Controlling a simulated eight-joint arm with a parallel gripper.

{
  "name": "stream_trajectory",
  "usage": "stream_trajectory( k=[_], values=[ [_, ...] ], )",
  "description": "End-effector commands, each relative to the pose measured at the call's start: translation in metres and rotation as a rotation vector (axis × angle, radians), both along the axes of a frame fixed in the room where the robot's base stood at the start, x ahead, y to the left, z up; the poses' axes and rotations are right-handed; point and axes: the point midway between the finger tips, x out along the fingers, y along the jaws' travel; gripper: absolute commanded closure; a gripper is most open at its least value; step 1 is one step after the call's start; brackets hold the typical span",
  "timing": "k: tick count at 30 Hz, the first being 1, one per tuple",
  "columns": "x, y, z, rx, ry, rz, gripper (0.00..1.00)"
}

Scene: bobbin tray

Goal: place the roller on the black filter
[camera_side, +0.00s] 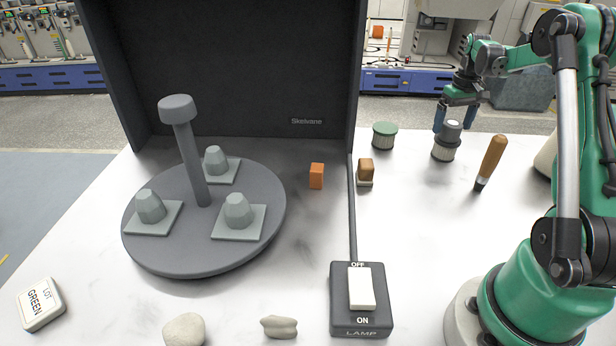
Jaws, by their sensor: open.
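The roller (452,130), a short grey cylinder with a paler top, stands upright on the black filter (445,150). Whether a finger touches the roller cannot be told from this view.
A green-capped filter (384,136) stands left of the black filter. A wooden-handled tool (490,162) is to its right. A brown-and-white block (365,172), orange block (316,176), lamp switch (345,305) and grey turntable (165,262) lie further left.

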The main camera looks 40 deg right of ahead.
Motion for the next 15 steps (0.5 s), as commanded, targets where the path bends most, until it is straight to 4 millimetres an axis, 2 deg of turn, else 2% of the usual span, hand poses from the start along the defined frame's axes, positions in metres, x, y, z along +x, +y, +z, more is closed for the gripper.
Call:
stream_trajectory(
  k=[9, 15],
  values=[
    [0.000, 0.001, 0.062, 0.000, 0.000, 0.000, 0.07],
    [0.000, 0.000, 0.097, 0.000, 0.000, 0.000, 0.07]
  ],
)
